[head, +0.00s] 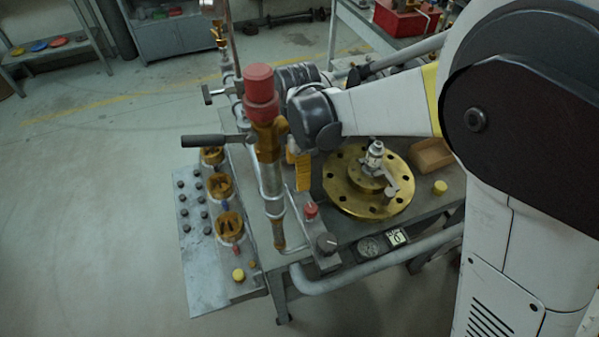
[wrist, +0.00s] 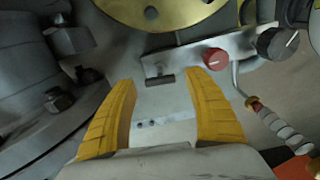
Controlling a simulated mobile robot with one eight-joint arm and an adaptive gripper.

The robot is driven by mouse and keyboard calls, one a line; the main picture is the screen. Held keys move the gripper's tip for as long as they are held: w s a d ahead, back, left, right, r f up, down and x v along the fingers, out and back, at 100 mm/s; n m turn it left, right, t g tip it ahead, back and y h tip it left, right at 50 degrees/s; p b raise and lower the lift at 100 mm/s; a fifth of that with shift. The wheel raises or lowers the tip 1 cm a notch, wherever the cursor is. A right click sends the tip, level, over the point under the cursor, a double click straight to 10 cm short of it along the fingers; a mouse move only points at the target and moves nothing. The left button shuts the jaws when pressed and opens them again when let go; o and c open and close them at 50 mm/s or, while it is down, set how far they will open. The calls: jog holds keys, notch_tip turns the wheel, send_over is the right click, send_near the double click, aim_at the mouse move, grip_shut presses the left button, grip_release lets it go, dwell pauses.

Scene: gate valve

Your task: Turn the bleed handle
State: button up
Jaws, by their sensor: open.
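I cannot tell for sure which part is the bleed handle. A small dark bar (wrist: 160,79) sticks out from a grey metal block (wrist: 183,50) in the wrist view, just beyond and between my fingertips. A red knob (wrist: 215,58) and a black knob (wrist: 278,43) sit on the same block, to the right. In the head view the red knob (head: 310,211) and black knob (head: 326,243) show at the bench's front. My gripper (wrist: 162,76) has yellow fingers, open, with nothing between them. In the head view its fingers (head: 298,172) are partly hidden behind the brass-and-steel column.
The column with a red cap (head: 261,90) and a dark side lever (head: 205,141) stands close left of my gripper. A gold flange (head: 345,190) with a small silver fitting (head: 375,158) lies right. Large grey bolted flanges (wrist: 40,75) fill the wrist view's left.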

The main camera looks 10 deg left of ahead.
jog(key=shift+f, duration=0.75)
jog(key=c, duration=1.2)
